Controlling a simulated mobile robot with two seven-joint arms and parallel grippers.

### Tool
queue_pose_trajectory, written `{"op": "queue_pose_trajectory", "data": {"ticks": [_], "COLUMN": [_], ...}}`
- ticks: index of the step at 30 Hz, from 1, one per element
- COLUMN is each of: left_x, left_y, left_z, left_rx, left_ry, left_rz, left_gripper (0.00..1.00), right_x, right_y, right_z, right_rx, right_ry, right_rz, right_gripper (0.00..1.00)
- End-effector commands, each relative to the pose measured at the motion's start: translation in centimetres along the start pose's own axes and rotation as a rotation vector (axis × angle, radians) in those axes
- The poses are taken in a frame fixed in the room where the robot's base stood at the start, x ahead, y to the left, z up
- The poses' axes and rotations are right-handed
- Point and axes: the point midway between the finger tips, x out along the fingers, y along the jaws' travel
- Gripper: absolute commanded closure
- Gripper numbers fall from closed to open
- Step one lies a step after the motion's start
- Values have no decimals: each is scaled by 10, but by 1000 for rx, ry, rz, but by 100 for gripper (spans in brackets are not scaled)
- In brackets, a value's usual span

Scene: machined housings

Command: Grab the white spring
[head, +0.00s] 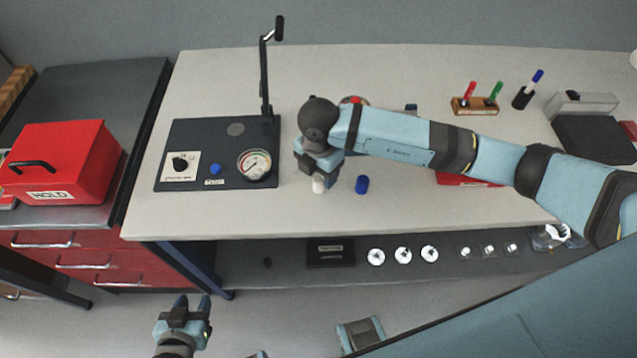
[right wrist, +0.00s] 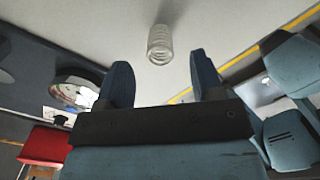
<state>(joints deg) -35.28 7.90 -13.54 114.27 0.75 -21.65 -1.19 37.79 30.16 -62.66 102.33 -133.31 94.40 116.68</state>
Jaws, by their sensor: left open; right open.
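The white spring (head: 319,185) stands on the light bench top, just right of the dark gauge panel. It also shows in the right wrist view (right wrist: 160,45) as a pale ribbed coil. My right gripper (head: 317,173) is over the spring and hides part of it in the head view. In the right wrist view the right gripper (right wrist: 163,72) has its two fingers apart, with the spring beyond the tips and lined up between them, nothing gripped. My left gripper (head: 186,303) is open and empty, low over the floor in front of the bench.
A blue cylinder (head: 362,184) stands close to the right of the spring. The gauge panel (head: 175,185) with its upright lever (head: 265,80) is to the left. My right arm hides part of a red object (head: 465,181). The bench front between is clear.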

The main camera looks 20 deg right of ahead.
Motion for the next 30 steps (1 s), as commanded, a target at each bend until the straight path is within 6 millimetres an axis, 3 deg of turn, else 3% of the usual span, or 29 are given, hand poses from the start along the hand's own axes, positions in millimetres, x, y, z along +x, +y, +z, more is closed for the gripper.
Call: {"op": "queue_pose_trajectory", "data": {"ticks": [10, 19, 26, 30], "left_x": [-5, -5, -5, -5], "left_y": [-1, -2, -2, -2], "left_z": [-8, -8, -8, -8], "left_rx": [2, 2, 2, 2], "left_ry": [0, 1, 1, 0], "left_rz": [-2, -2, -2, -2], "left_gripper": [57, 57, 57, 57], "right_x": [45, 52, 52, 51], "right_y": [0, 0, 0, 0], "right_z": [-2, -2, -2, -2], "right_rx": [1, 0, 0, 0], "right_ry": [2, 1, 2, 2], "right_rz": [-3, 0, 0, 0], "right_gripper": [39, 39, 90, 93]}}
